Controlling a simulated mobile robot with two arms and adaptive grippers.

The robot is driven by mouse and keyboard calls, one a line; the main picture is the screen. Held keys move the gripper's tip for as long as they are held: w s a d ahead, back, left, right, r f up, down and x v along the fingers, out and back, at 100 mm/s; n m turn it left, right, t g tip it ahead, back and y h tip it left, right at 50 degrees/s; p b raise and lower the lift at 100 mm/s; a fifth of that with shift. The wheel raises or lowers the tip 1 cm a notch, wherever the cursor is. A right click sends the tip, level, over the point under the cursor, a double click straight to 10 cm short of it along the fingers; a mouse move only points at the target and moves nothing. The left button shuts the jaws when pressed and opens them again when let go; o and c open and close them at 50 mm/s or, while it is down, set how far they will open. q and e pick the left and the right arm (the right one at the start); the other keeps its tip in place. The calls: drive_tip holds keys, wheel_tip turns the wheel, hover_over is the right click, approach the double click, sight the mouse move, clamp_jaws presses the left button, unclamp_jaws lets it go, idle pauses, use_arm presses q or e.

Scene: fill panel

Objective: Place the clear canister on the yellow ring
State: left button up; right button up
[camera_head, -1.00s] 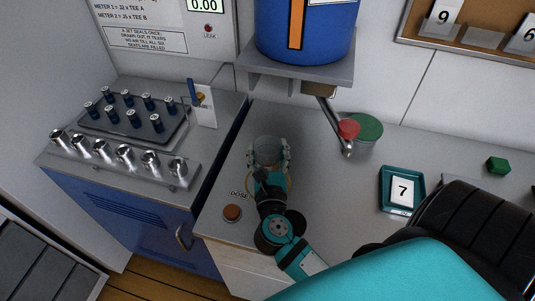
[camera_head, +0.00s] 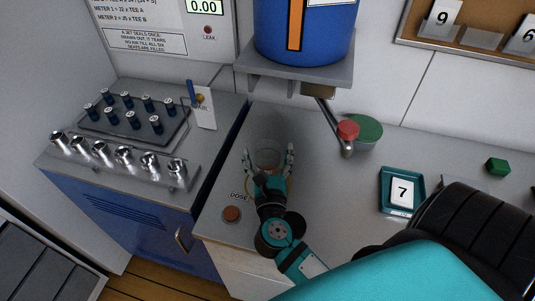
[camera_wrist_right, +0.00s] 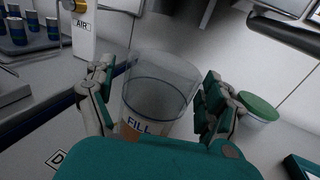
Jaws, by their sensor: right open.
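The clear canister (camera_head: 267,155) stands upright on the counter below the blue tank. It also shows in the right wrist view (camera_wrist_right: 158,95), with a FILL label low on its near side. My right gripper (camera_head: 270,162) is open, with one finger on each side of the canister. In the wrist view, gaps show between the canister's upper wall and both fingers. A little of the yellow ring (camera_head: 248,190) shows left of the gripper; the rest is hidden. I cannot tell whether the canister's base sits on it. My left gripper is not in view.
A red DOSE button (camera_head: 232,214) is at the front left. A teal tray (camera_head: 388,205) with a 7 card lies right.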

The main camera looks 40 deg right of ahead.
drive_tip(key=b+v, duration=0.4)
drive_tip(key=v, duration=0.8)
drive_tip(key=shift+b, duration=0.3)
